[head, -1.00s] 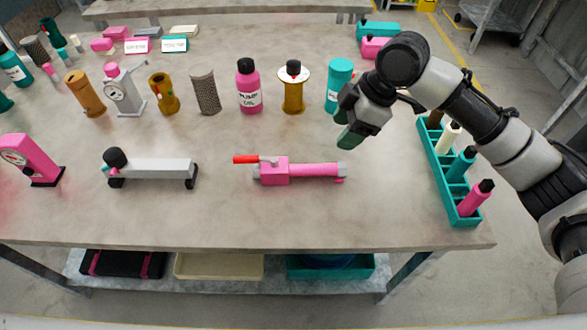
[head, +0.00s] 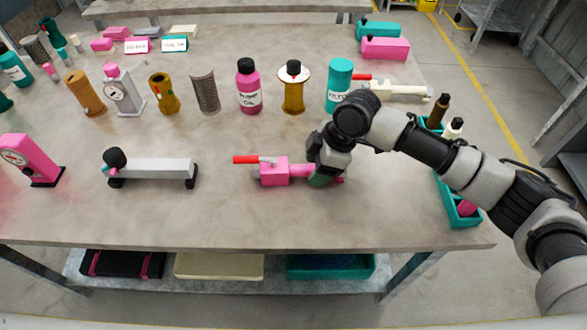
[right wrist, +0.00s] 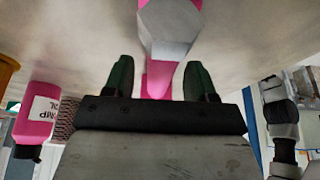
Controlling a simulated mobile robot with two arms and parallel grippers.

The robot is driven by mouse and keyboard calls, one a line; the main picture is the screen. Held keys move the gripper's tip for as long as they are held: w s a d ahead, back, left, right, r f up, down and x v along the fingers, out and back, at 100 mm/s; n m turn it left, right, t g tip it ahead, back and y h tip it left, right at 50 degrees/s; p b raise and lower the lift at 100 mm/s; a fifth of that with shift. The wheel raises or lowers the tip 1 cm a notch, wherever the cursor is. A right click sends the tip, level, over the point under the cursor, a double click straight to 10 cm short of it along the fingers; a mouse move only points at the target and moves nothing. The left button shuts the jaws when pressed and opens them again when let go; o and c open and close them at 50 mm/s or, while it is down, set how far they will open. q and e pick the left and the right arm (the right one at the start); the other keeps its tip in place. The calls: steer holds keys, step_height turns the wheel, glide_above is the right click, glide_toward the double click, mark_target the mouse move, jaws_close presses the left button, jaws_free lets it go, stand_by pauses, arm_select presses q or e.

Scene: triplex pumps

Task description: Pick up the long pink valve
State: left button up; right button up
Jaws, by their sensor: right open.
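The long pink valve (head: 276,171) lies on the table in the middle of the head view, with a red lever handle (head: 246,159) pointing left. My right gripper (head: 324,177) is over the right part of its pink body and hides some of it. In the right wrist view the two green fingertips (right wrist: 152,76) are apart, and the valve's grey hexagonal end and pink body (right wrist: 166,28) show between and beyond them. I cannot tell whether the fingers touch it. My left gripper is not in view.
A grey tool with a black knob (head: 160,169) lies to the left. A teal divided tray (head: 462,212) stands at the right edge, partly behind my arm. Bottles and cylinders, including a pink bottle (head: 248,88), stand behind the valve. A white valve (head: 395,90) lies at the back right.

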jaws_close()
stand_by(0.3)
steer(key=shift+r, duration=0.1)
step_height(320, 180, up, 10)
stand_by(0.5)
steer(key=shift+f, duration=0.25)
steer(key=shift+f+b, duration=0.45)
steer(key=shift+f, duration=1.15)
steer(key=shift+f, duration=0.35)
steer(key=shift+f+b, duration=0.95)
steer(key=shift+f, duration=1.95)
